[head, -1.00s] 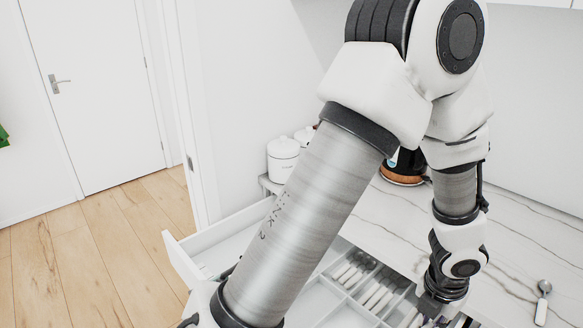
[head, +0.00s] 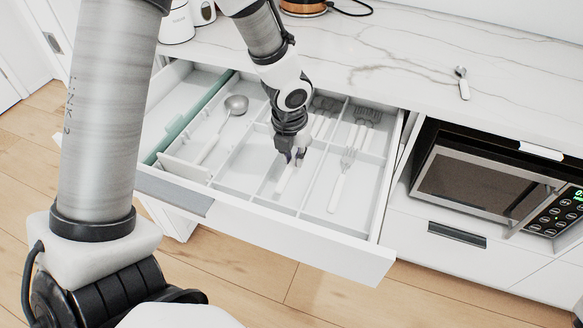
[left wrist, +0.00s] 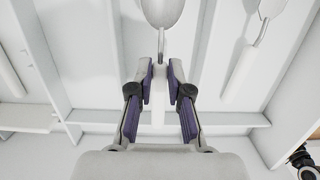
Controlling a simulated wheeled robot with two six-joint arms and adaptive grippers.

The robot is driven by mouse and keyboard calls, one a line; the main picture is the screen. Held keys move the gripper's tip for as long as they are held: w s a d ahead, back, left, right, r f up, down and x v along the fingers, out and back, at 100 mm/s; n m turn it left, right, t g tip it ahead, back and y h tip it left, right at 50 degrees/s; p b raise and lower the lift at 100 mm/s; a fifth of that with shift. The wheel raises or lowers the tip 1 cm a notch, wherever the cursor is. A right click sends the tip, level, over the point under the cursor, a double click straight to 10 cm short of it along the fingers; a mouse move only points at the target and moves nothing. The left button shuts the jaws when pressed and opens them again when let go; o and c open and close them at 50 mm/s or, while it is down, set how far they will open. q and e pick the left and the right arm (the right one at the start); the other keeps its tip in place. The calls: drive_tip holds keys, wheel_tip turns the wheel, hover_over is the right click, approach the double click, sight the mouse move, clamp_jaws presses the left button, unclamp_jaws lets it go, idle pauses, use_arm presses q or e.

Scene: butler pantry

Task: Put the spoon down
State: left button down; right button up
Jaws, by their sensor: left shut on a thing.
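My left gripper (head: 290,158) is low over the open drawer (head: 340,256), at a middle compartment of its divided insert. It is shut on the white-handled spoon (head: 285,180), whose handle shows below the fingers. In the left wrist view, the purple-padded fingers (left wrist: 160,88) stand on both sides of the handle, and the metal bowl of the spoon (left wrist: 162,10) is at the top edge. I cannot tell if the spoon touches the compartment floor.
A ladle (head: 236,105) lies in a left compartment, and a fork (head: 346,162) in one to the right. Low dividers (head: 313,180) separate them. A microwave (head: 480,180) stands right of the drawer.

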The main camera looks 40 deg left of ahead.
sight(293, 162)
use_arm(q)
wheel_tip(293, 162, down, 4)
drive_tip(key=shift+r+b, duration=0.15)
drive_tip(key=shift+b, duration=0.65)
drive_tip(key=shift+w+d, duration=0.1)
use_arm(e)
wheel_tip(293, 162, down, 2)
drive_tip(key=shift+f, duration=0.2)
use_arm(q)
drive_tip(key=shift+r, duration=0.1)
drive_tip(key=c, duration=1.1)
unclamp_jaws()
drive_tip(key=shift+f, duration=0.2)
drive_tip(key=shift+r, duration=0.1)
